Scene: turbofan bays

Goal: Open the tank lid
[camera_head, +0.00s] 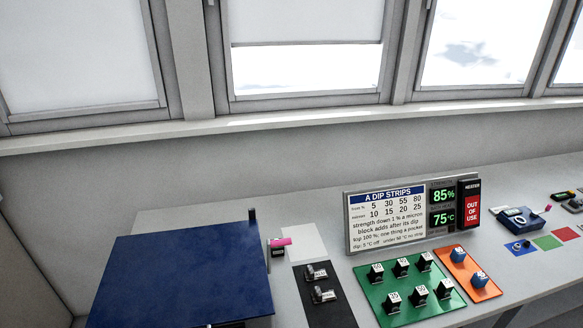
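A dark blue, flat lid (185,272) covers the top of the box-shaped tank at the lower left of the head view. It looks level and closed. A short dark post (252,215) stands up at its far right corner. The tank's front is mostly cut off by the bottom edge of the picture. Neither of my grippers shows in this view.
Right of the tank are a pink-ended item (280,242), a black mat (323,299) with two metal pieces, a green tray (395,305) of numbered blocks, and an orange tray (477,283). A sign (394,222) stands behind. Windows line the wall.

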